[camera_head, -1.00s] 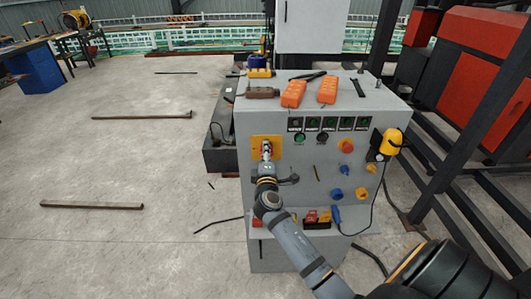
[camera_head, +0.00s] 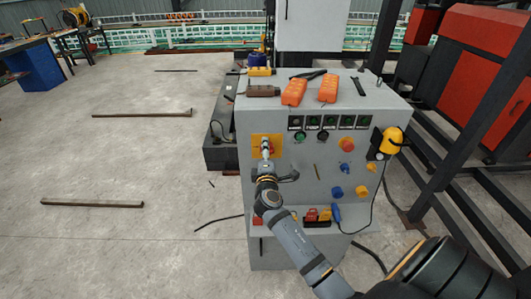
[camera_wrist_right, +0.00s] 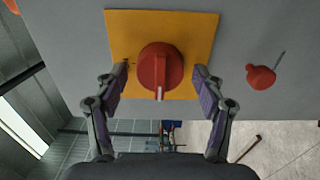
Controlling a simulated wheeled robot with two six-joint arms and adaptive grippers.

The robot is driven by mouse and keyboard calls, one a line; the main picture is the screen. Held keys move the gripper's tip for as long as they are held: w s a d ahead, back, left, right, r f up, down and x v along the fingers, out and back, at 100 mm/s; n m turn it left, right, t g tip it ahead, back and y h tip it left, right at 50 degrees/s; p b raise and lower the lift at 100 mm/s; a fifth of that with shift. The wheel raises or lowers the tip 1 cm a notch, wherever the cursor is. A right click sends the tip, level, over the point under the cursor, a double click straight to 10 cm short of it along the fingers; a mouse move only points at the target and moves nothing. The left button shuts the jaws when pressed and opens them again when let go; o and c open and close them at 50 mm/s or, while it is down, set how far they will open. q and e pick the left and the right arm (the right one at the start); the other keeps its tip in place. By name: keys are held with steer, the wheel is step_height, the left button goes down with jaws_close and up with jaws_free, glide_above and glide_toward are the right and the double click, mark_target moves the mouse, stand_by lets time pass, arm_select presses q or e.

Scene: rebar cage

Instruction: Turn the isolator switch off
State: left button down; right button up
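The isolator switch is a round red knob (camera_wrist_right: 160,68) with a raised grip bar on a square yellow plate (camera_wrist_right: 192,30). The bar lies upright in the right wrist view, with a white mark at its lower end. In the head view the yellow plate (camera_head: 258,140) sits at the upper left of the grey cabinet front, and my gripper partly hides the knob. My right gripper (camera_wrist_right: 161,76) is open, with one finger on each side of the knob and a gap on both sides. It also shows in the head view (camera_head: 266,151). My left gripper is not in view.
The grey control cabinet (camera_head: 300,185) carries other buttons, a yellow lamp (camera_head: 390,141) at right and a lower shelf with red and yellow items. Orange remotes (camera_head: 294,91) lie on top. A small red part (camera_wrist_right: 261,77) stands beside the plate.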

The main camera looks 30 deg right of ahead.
steer(key=shift+s, duration=0.15)
steer(key=v, duration=1.1)
steer(key=shift+s+a, duration=0.3)
steer(key=shift+a, duration=0.05)
